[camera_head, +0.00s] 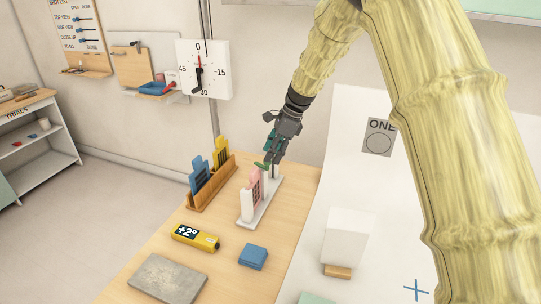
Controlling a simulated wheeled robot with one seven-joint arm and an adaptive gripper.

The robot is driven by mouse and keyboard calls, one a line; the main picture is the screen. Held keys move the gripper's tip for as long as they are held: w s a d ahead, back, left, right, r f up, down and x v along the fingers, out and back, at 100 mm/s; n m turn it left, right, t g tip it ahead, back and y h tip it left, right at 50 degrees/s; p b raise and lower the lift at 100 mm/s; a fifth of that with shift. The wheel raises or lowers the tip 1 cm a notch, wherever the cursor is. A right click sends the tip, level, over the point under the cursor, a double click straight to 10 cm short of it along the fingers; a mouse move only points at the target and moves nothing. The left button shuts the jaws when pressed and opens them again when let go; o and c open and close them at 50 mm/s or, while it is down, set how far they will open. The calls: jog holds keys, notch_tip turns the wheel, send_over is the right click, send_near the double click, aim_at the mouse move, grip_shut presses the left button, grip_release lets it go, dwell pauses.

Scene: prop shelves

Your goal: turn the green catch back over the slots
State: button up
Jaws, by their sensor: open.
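The green catch (261,165) shows as a small green piece at the far upper end of the white slotted holder (247,207). A pink piece (256,187) with dark markings stands upright in the holder. My gripper (270,153) is open and points down just above the catch, at the far end of the holder. Whether a finger touches the catch is too small to tell. The fingers partly hide the holder's far end, and the slots themselves are hard to make out.
A wooden rack (212,187) with blue and yellow pieces stands left of the holder. A yellow +2° device (196,238), a blue block (253,257) and a grey slab (168,279) lie nearer. A white block (347,240) stands at right. Bare tabletop lies between them.

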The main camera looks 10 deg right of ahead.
jog(key=shift+x, duration=1.3)
grip_shut()
